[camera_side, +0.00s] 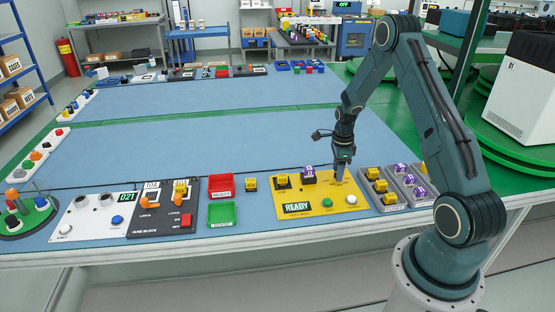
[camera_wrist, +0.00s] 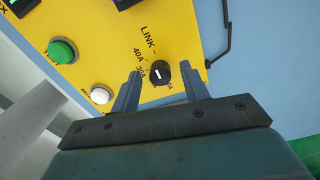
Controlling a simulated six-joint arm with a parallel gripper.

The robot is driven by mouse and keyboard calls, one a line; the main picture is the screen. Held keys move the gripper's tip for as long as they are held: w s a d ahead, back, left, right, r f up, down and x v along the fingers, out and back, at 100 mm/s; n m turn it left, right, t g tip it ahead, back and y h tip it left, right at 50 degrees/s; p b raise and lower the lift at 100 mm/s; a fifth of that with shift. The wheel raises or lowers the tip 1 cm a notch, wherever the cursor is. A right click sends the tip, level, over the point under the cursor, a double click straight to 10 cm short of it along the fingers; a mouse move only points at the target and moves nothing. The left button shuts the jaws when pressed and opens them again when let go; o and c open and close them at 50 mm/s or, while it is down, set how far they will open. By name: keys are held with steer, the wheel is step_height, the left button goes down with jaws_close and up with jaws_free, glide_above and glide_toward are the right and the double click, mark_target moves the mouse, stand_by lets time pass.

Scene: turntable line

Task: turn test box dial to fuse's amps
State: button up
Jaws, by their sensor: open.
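The yellow test box (camera_side: 315,207) has a lit READY screen (camera_side: 296,208). Its black dial (camera_wrist: 160,73) with a white mark sits beside printed labels LINK, 40A and 30A, plus one partly hidden label. I cannot tell exactly which label the mark meets. My gripper (camera_wrist: 160,86) is open with one finger on either side of the dial; I cannot tell whether they touch it. In the side view my gripper (camera_side: 340,176) points down over the box's right part and hides the dial. A yellow fuse (camera_side: 283,179) and a purple fuse (camera_side: 309,173) are on the box; their ratings are unreadable.
The box has a green button (camera_side: 327,203) and a white button (camera_side: 351,199). Grey racks (camera_side: 385,200) of yellow and purple fuses stand close right. A loose yellow fuse (camera_side: 251,184), a red tray (camera_side: 221,194), a green tray (camera_side: 222,222) and the fuse block (camera_side: 162,220) lie left.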

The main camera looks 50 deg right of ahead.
steer(key=shift+f, duration=0.2)
jaws_close()
